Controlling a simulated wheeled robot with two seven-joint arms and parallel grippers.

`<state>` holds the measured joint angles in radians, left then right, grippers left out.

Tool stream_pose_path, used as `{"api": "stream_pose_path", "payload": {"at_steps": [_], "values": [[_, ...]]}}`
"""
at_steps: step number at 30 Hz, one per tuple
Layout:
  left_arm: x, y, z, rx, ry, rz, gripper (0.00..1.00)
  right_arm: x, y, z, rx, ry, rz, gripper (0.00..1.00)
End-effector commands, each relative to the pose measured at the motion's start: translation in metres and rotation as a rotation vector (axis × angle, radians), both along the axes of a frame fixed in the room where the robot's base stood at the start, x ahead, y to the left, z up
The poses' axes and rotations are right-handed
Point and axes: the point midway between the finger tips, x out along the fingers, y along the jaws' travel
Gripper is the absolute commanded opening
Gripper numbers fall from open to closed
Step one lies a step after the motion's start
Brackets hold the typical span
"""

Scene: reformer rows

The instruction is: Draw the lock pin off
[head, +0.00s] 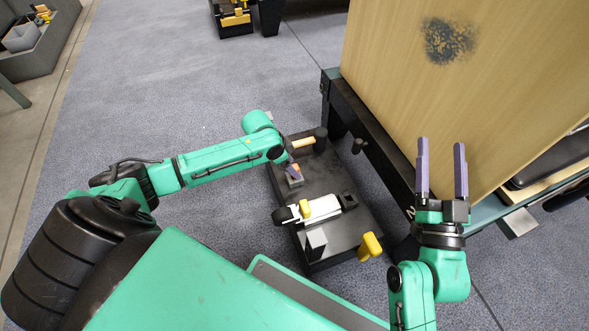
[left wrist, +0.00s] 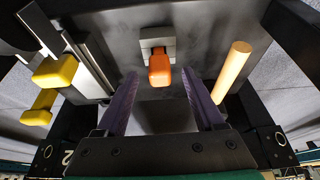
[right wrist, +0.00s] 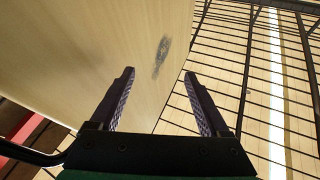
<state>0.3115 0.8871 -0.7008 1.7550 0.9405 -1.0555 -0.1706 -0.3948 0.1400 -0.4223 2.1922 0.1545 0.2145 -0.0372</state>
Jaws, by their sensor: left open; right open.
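A small orange grip, apparently the lock pin (left wrist: 160,68), stands out from a grey block (left wrist: 157,38) on a black plate. In the head view the orange grip (head: 296,168) is partly hidden by my left gripper. My left gripper (left wrist: 159,76) is open, its purple fingertips on either side of the orange grip. In the head view the left gripper (head: 291,160) is over the far left part of the black plate (head: 322,178). My right gripper (head: 441,146) is open and empty, raised in front of a wooden panel (head: 440,100).
A wooden peg (left wrist: 232,68) stands close right of the left gripper. Yellow grips (left wrist: 55,72) and a white bar (head: 325,210) are on the plate's other side. A yellow knob (head: 370,245) is at its near right. The wooden panel and dark frame (head: 365,130) bound the right.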

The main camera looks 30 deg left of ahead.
Motion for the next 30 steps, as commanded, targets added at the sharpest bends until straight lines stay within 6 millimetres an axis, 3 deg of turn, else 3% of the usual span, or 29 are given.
{"api": "stream_pose_path", "payload": {"at_steps": [15, 21, 27, 28, 30], "values": [[0.006, -0.005, -0.02, 0.0, 0.0, 0.0, 0.7, -0.014, -0.017, 0.12, 0.067, -0.372, -0.044, 0.8], [0.007, -0.006, -0.022, 0.0, 0.0, 0.0, 0.7, -0.02, -0.019, 0.138, 0.078, -0.43, -0.05, 0.8], [0.007, -0.006, -0.022, 0.0, 0.0, 0.0, 0.7, -0.02, -0.02, 0.139, 0.078, -0.433, -0.05, 0.8], [0.007, -0.006, -0.022, 0.0, 0.0, 0.0, 0.66, -0.02, -0.02, 0.139, 0.078, -0.433, -0.05, 0.8], [0.007, -0.006, -0.022, 0.0, 0.0, 0.0, 0.39, -0.02, -0.02, 0.139, 0.078, -0.432, -0.051, 0.8]]}}
